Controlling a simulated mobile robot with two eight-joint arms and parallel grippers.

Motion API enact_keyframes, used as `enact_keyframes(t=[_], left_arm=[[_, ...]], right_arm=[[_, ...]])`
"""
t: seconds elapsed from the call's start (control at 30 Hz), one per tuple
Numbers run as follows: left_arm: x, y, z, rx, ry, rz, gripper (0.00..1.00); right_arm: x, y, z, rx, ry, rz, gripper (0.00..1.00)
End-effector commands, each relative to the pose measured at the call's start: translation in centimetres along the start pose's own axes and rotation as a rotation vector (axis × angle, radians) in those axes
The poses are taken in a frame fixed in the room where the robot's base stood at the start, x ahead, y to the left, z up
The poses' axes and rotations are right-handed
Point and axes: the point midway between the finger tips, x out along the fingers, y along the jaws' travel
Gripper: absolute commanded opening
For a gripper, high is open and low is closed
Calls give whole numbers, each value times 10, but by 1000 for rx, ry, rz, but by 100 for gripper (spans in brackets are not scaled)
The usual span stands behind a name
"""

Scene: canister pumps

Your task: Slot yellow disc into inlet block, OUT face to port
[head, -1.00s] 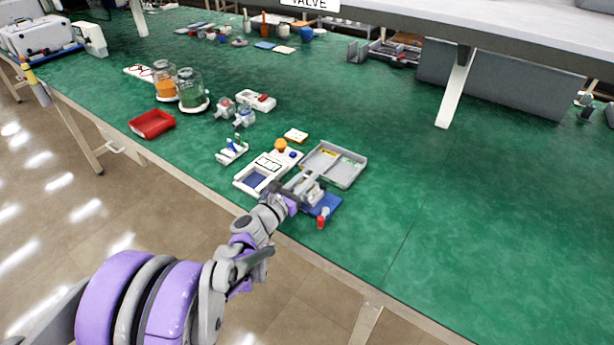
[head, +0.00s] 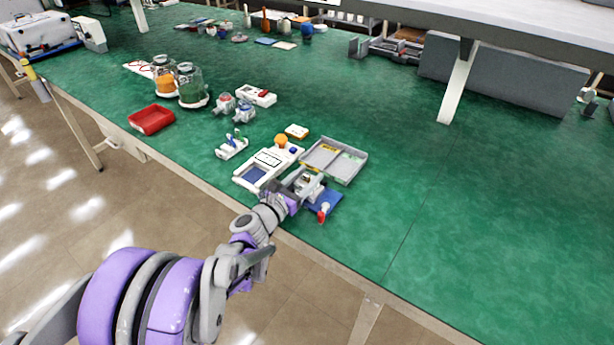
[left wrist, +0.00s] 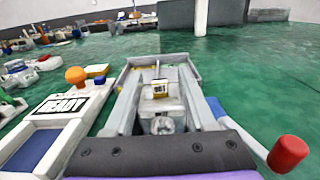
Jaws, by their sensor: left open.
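My left gripper (head: 310,183) is open above a blue mat at the table's near edge. In the left wrist view its two fingers (left wrist: 162,98) reach forward on either side of a small pale block (left wrist: 162,121), which looks like the inlet block. A small piece with a yellow top (left wrist: 160,88) shows between the fingers; I cannot tell whether it is the yellow disc, which way it faces, or whether it sits in the block. The fingers hide part of the block in the head view. My right gripper is not in view.
A grey tray (head: 352,177) with yellow and green labels lies just beyond. A white READY panel (left wrist: 62,107) with an orange knob (left wrist: 76,75) stands left. A red-tipped lever (left wrist: 288,153) sticks out close on the right. The table further right is clear.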

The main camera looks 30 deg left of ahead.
Motion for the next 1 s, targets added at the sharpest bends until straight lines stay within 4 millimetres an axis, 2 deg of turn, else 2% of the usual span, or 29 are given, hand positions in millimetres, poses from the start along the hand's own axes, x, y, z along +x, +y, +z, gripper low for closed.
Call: enact_keyframes(t=[0.13,0.23,0.5,0.7,0.83,1.0], left_arm=[[-2,0,0,0,0,0,56],[-13,1,0,1,0,2,56],[-66,1,1,1,0,4,56],[-97,1,0,1,0,2,56],[-106,0,0,1,0,2,56],[-108,0,0,0,0,0,56]], right_arm=[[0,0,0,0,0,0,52],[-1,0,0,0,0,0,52],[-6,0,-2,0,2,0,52],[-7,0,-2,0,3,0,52],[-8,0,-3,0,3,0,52],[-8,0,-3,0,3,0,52]])
